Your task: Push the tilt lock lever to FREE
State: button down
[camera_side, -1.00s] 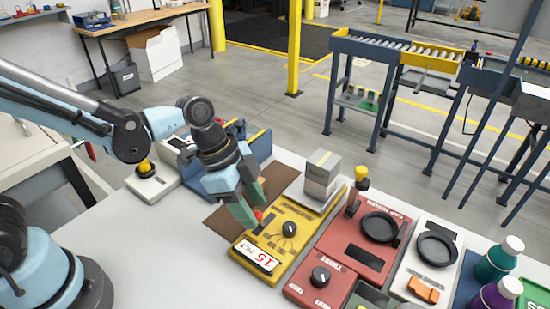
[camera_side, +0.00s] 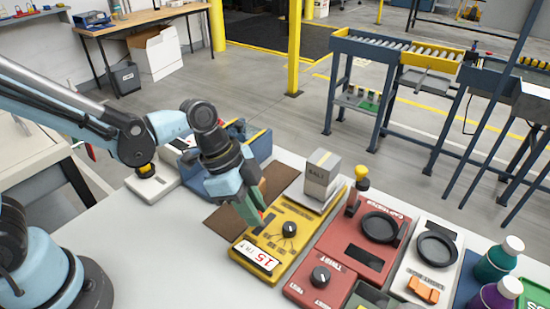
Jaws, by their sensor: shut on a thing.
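The yellow tilt unit (camera_side: 276,259) lies on the table, with a black knob (camera_side: 289,229) and a white display reading 15. My gripper (camera_side: 255,213) is over the unit's upper left edge, pointing down and tilted. Its green fingers are shut on the tilt lock lever (camera_side: 268,218), of which only a small red part shows beside the fingertips. The rest of the lever is hidden, and its lettering is too small to read.
A grey box marked SALT (camera_side: 321,175) stands behind the yellow unit. The red panel (camera_side: 337,277) with a round dish and a knob is to the right, close beside it. A brown mat (camera_side: 228,222) lies left of the unit. The table's front left is clear.

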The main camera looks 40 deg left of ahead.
aim_at(271, 212)
jog(key=shift+w, duration=0.1)
jog(key=w+g, duration=0.1)
jog(key=g, duration=0.1)
jog(key=w+g, duration=0.1)
jog(key=w, duration=0.1)
jog(key=shift+r+n+g, duration=0.15)
jog(key=shift+n+g, duration=0.15)
jog(key=shift+g, duration=0.1)
jog(key=shift+w+f+n+g, duration=0.2)
jog(key=shift+w+g, duration=0.4)
jog(key=shift+g, duration=0.35)
jog(key=shift+w+f+n+g, duration=0.1)
jog(key=shift+w+n+g, duration=0.1)
jog(key=shift+w+g, duration=0.55)
jog(key=shift+s, duration=0.1)
jog(key=c, duration=1)
grip_release()
